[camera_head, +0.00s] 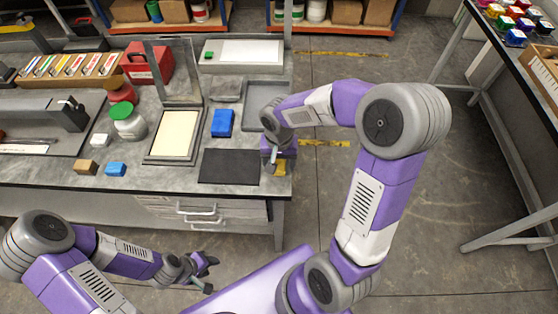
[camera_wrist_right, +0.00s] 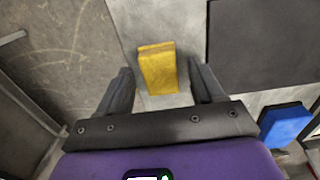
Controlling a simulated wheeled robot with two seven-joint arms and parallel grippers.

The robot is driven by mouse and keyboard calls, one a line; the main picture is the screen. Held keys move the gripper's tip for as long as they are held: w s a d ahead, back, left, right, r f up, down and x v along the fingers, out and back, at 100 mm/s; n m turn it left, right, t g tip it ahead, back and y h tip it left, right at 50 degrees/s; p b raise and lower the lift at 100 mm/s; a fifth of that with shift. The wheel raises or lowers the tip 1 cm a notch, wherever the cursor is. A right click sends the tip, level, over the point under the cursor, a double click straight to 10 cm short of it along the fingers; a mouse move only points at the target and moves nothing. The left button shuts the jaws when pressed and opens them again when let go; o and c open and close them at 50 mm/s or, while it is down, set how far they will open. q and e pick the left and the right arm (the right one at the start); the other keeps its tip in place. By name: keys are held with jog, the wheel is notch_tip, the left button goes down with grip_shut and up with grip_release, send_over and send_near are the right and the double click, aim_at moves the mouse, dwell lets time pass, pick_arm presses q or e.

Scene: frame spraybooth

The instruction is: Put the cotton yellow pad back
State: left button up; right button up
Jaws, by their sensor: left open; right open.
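The yellow pad (camera_wrist_right: 157,68) lies on the grey worktop, in front of and between the fingertips of my right gripper (camera_wrist_right: 162,80) in the right wrist view. The fingers are open and apart from it. In the head view the yellow pad (camera_head: 282,169) is at the front right corner of the workbench, partly hidden by my right gripper (camera_head: 271,158). My left gripper (camera_head: 206,274) is open and empty, in front of the bench and below its edge. Where the pad belongs is not clear.
A black mat (camera_head: 229,166) lies left of the pad, with a blue block (camera_head: 222,123) behind it. A framed cream panel (camera_head: 178,134), a brown block (camera_head: 86,167) and a small blue block (camera_head: 116,169) lie further left. A grey tray (camera_head: 262,86) is at the back right.

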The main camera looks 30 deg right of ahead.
aim_at(279, 164)
notch_tip(279, 164, up, 12)
jog(key=p, duration=0.2)
jog(key=shift+p, duration=0.4)
jog(key=shift+s+f, duration=0.1)
